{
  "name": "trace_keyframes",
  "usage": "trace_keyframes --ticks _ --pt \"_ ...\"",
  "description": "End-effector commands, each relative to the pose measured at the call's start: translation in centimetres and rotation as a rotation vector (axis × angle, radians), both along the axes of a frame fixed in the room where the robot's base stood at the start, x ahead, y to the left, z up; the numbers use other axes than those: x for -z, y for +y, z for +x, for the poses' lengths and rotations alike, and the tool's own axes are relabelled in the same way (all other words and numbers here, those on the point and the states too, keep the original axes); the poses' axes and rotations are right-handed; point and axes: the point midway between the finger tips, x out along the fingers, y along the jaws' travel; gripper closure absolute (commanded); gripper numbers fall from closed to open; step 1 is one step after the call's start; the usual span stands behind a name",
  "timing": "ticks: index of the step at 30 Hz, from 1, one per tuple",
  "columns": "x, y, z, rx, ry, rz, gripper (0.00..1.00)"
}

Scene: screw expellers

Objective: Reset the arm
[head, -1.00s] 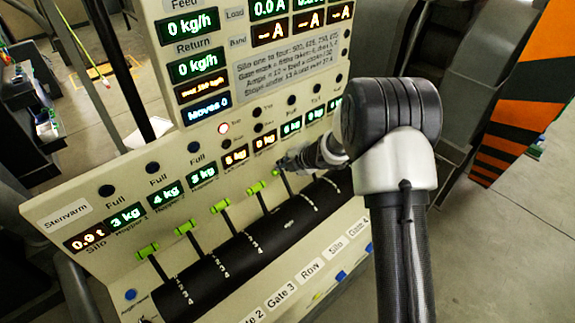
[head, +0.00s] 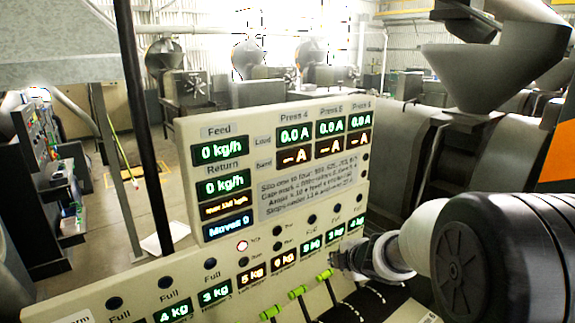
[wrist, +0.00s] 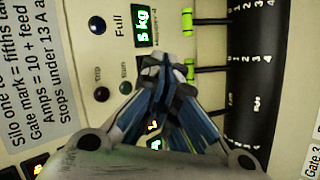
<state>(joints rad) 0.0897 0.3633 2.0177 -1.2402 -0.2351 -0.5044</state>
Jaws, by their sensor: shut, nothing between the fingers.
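My gripper (head: 342,261) is at the lower right of the head view, in front of the sloped control panel (head: 100,292). It is close to the rightmost visible lever with a green handle (head: 325,274). I cannot tell if they touch. In the wrist view my fingers (wrist: 170,85) are together and empty, over the panel beside the lever row. Two green handles there, an upper one (wrist: 187,22) and a lower one (wrist: 188,70), lie just past the fingertips. The fingers hide part of the panel and its displays.
An upright display board (head: 260,215) with feed, return and load readouts stands behind the levers. A dark post (head: 142,130) rises at left. Grey machines (head: 188,85) stand at the back, and a large grey hopper (head: 495,70) at upper right. Open floor (head: 125,215) shows at left.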

Motion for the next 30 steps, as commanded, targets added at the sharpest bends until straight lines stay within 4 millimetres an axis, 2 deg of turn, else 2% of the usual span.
trace_keyframes --ticks 4,7,10,14,15,18,21,25,30 --pt "-3.4 -4.0 -4.6 0.364 -0.02 0.111 1.0" --pt "-4.3 -5.9 -9.3 0.599 -0.005 0.218 1.0" --pt "-4.0 -6.9 -14.8 0.814 0.033 0.343 1.0" --pt "-2.0 -6.6 -22.7 1.064 0.118 0.526 1.0" --pt "-1.1 -6.1 -25.1 1.131 0.154 0.581 1.0" --pt "1.3 -4.4 -30.5 1.267 0.252 0.71 1.0" --pt "3.2 -2.6 -34.5 1.359 0.346 0.808 1.0" --pt "4.6 -0.8 -37.6 1.422 0.43 0.877 1.0" --pt "4.9 -0.2 -38.6 1.443 0.464 0.899 1.0"
